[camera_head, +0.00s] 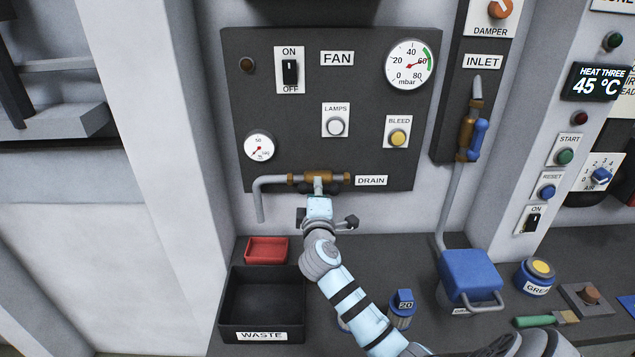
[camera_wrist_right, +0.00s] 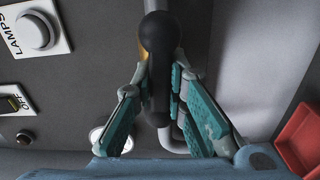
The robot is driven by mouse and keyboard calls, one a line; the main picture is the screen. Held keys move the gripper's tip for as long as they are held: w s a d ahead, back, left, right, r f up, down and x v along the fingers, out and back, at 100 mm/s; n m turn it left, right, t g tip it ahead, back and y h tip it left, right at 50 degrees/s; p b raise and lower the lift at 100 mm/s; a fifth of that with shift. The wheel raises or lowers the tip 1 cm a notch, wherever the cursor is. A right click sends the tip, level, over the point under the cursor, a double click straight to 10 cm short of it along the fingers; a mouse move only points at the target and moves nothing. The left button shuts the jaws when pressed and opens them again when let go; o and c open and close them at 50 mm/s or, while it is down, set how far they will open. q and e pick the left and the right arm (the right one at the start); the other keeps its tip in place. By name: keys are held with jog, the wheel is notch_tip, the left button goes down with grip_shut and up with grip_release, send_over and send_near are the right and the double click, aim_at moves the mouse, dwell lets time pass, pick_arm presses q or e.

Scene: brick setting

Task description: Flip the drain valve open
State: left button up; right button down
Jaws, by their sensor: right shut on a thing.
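The drain valve (camera_head: 297,179) is a brass fitting on a grey pipe with a downturned outlet, low on the dark panel beside the DRAIN label (camera_head: 371,181). My right gripper (camera_head: 318,190) is at the valve, its body covering much of the handle in the head view. In the right wrist view, the dark lever handle (camera_wrist_right: 157,92) with a round end runs between the two teal fingers of my right gripper (camera_wrist_right: 159,78), which is shut on it. The handle's exact angle is hard to tell. My left gripper is not in view.
Below the valve, a red tray (camera_head: 266,244) and a black WASTE bin (camera_head: 262,270) stand on the bench. A blue bottle (camera_head: 402,303) and a blue-lidded can (camera_head: 470,272) stand to the right. Gauges, a FAN switch (camera_head: 290,72) and buttons sit on the panel above.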

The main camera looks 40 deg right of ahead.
jog(key=shift+r+n, duration=0.1)
jog(key=shift+n, duration=0.3)
jog(key=c, duration=1.6)
grip_release()
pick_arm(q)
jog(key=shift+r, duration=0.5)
pick_arm(e)
jog(key=v, duration=1.2)
jog(key=shift+f, duration=0.2)
